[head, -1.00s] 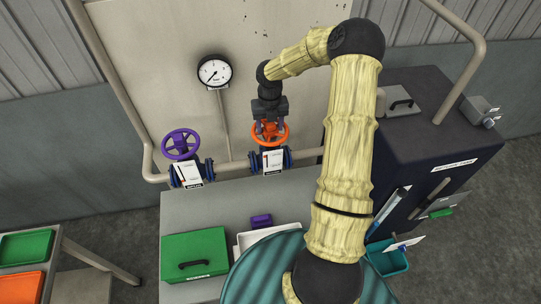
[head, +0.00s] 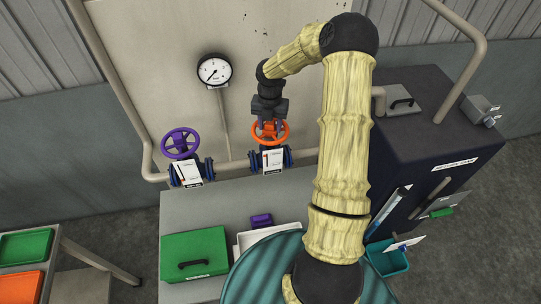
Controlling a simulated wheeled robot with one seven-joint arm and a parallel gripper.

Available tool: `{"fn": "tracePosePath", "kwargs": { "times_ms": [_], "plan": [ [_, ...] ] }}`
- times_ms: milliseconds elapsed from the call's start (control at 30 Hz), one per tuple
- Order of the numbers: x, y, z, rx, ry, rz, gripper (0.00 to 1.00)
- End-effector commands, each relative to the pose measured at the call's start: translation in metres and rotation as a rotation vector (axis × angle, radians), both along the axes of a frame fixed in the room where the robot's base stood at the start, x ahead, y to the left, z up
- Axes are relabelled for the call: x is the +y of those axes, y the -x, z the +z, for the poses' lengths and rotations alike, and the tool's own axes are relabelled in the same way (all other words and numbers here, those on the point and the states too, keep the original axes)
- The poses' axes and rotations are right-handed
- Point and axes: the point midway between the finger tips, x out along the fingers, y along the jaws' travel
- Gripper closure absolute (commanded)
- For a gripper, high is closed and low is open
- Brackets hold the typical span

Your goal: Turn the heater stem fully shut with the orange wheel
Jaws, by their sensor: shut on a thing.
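The orange wheel (head: 270,133) sits on top of the right-hand valve on the pipe in front of the pale wall panel. My gripper (head: 269,124) points down from above with its fingers at the wheel, shut on it. The fingers and my wrist hide part of the wheel's far rim. A white tag (head: 272,160) with a small red mark hangs below the wheel. The stem under the wheel is mostly hidden.
A purple wheel (head: 180,143) stands on the left valve. A round gauge (head: 214,71) is on the panel. A dark cabinet (head: 435,130) stands at right.

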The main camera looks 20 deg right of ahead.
Motion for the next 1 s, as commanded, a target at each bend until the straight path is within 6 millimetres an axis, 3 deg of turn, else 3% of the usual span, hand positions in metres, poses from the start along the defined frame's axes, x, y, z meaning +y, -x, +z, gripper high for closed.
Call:
{"fn": "tracePosePath", "kwargs": {
  "times_ms": [1000],
  "plan": [
    [-0.0008,-0.0019,0.0006,-0.008,0.000,-1.292,0.76]
  ]
}}
